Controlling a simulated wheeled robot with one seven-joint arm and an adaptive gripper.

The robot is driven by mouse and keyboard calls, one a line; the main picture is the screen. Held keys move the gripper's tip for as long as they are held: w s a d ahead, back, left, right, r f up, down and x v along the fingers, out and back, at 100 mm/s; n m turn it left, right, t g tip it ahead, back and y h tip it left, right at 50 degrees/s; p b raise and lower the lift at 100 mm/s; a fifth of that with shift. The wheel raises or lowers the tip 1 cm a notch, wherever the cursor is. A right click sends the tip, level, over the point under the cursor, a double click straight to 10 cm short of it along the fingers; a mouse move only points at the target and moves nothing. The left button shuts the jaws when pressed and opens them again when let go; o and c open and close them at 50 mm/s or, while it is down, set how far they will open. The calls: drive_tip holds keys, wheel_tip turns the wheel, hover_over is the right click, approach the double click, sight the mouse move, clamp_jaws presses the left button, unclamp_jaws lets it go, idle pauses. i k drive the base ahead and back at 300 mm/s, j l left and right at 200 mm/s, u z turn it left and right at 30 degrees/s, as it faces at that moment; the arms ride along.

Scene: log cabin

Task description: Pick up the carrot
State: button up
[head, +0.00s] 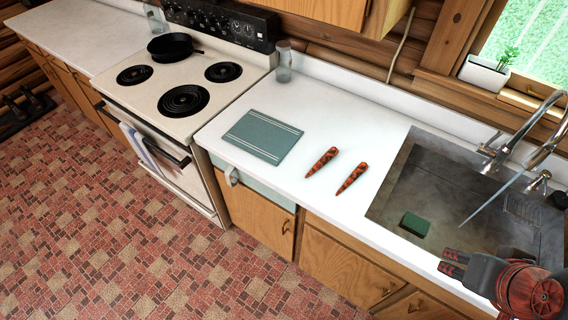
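Two orange-red carrots with dark markings lie side by side on the white counter, between the cutting board and the sink. One carrot (323,160) is on the left and the other carrot (352,178) is just to its right. They are apart and nearly parallel. My gripper (450,263) is at the lower right, over the sink's front edge, with its fingers pointing left. Two red-striped fingertips show with a gap between them, and nothing is seen in it. It is well away from both carrots.
A grey-green cutting board (262,136) lies left of the carrots. The sink (440,190) with a green sponge (414,224) and a tall faucet (545,130) is at the right. A glass (284,62) stands by the stove (190,85). Counter around the carrots is clear.

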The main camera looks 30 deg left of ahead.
sight(333, 151)
drive_tip(key=u, duration=1)
drive_tip(key=i+j, duration=0.1)
drive_tip(key=i, duration=0.25)
drive_tip(key=i+j+z, duration=0.1)
drive_tip(key=i, duration=0.3)
